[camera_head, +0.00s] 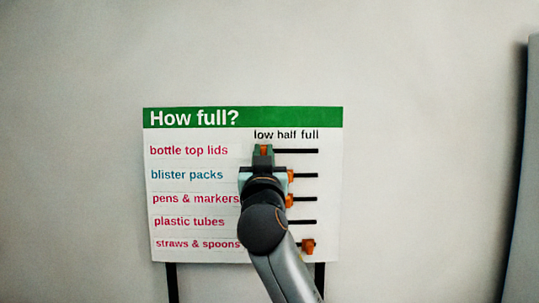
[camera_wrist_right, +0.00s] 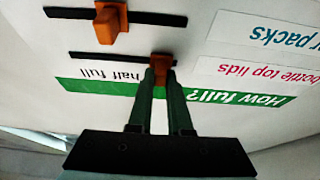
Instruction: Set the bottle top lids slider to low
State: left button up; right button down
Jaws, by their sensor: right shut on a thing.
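The white "How full?" board (camera_head: 200,209) with a green header stands in front of me in the head view. Its top row reads "bottle top lids". The orange bottle top lids slider (camera_head: 263,151) sits under the word "low", at the left end of its black slot (camera_head: 297,151). My right gripper (camera_head: 263,148) is shut on this slider. In the right wrist view the board is upside down, and the slider (camera_wrist_right: 161,62) shows between the fingertips (camera_wrist_right: 160,74), near the slot's right end. My left gripper is not in view.
Below are the orange blister packs slider (camera_head: 291,176), pens and markers slider (camera_head: 289,201) and straws and spoons slider (camera_head: 308,246). My right arm hides part of the lower rows; no plastic tubes slider shows. A dark-edged grey panel (camera_head: 526,200) stands far right. Plain wall surrounds the board.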

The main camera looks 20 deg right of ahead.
jog(key=shift+a, duration=0.15)
jog(key=c, duration=0.8)
grip_release()
jog(key=shift+a, duration=0.1)
jog(key=shift+c, duration=0.2)
jog(key=b+v, duration=0.4)
jog(key=v, duration=0.8)
jog(key=shift+s, duration=0.2)
jog(key=shift+f, duration=0.1)
